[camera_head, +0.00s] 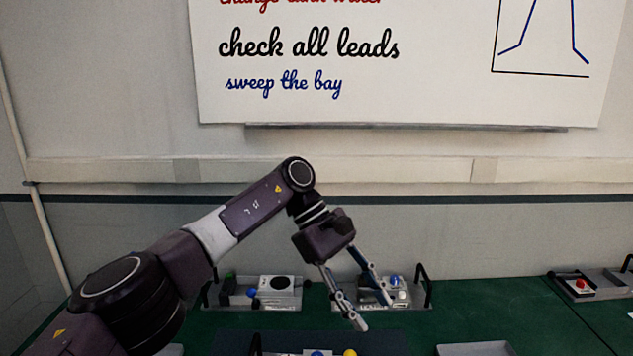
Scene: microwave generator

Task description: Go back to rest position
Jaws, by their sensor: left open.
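My left arm comes in from the lower left and reaches over the green table (480,308). My left gripper (376,314) points down and to the right, its two long fingers apart, with nothing seen between them. It hangs in front of a grey tray (402,304) with small parts and partly hides it. Whether the fingertips touch anything is hard to tell. My right gripper is not in view.
A tray with a red button (580,284) is at the far right. An empty-looking tray edge (475,349) shows at the bottom. A whiteboard (430,95) hangs behind.

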